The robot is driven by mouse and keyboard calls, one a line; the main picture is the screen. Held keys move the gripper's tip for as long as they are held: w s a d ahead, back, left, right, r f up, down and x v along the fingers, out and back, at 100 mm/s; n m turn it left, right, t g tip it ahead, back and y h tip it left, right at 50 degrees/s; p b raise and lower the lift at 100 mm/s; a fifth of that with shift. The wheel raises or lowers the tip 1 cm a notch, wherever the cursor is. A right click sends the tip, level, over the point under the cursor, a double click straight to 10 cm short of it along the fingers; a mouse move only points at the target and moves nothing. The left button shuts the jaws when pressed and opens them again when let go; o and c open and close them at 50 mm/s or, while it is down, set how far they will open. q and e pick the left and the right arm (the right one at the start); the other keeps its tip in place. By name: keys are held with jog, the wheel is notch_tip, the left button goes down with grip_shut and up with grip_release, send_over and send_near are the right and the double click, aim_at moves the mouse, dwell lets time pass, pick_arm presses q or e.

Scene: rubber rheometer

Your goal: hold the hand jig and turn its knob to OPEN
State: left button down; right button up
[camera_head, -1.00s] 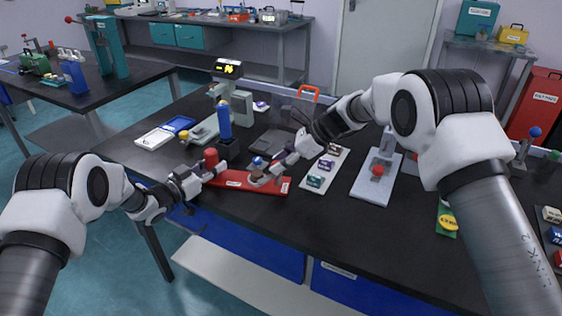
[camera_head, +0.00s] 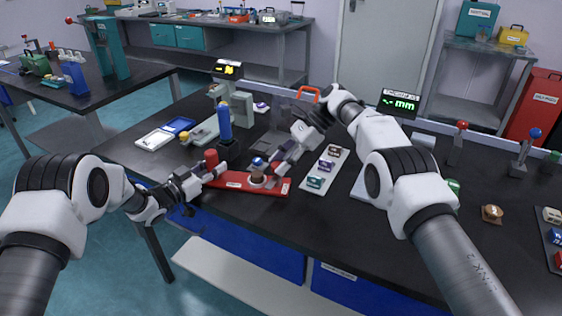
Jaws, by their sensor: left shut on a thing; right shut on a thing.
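The hand jig is a long red base (camera_head: 235,181) lying flat near the front edge of the black bench. A red upright grip (camera_head: 211,158) stands at its left end. My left gripper (camera_head: 214,170) is shut on the red grip. My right gripper (camera_head: 271,173) comes in from the upper right and is shut on the knob's side. Its fingers partly cover the knob. The label on the base is too small to read.
A white strip with small coloured pieces (camera_head: 327,166) lies close to the right. A green-display gauge (camera_head: 398,101) stands farther right, partly behind my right arm.

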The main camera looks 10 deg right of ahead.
jog(key=shift+a, duration=0.1)
jog(key=o, duration=1.2)
jog(key=shift+w+r, duration=0.1)
jog(key=shift+m+t, duration=0.4)
jog(key=shift+m, duration=0.1)
jog(key=m+t, duration=0.1)
jog(key=m, duration=0.1)
jog(key=m+t, duration=0.2)
jog(key=shift+s, duration=0.35)
jog(key=s+v, duration=0.1)
jog(key=v, duration=1.1)
jog(key=s+d+f+m+g+h, duration=0.1)
jog(key=s+f+m+g, duration=0.1)
jog(key=s, duration=0.6)
jog(key=s+d+f+m+g+h, duration=0.1)
jog(key=s+f, duration=0.3)
jog(key=s, duration=0.4)
jog(key=s+d+f+m+g+h, duration=0.2)
jog(key=s+f+m+h, duration=0.1)
jog(key=s, duration=0.5)
jog(key=shift+s+g, duration=0.15)
jog(key=shift+g, duration=0.25)
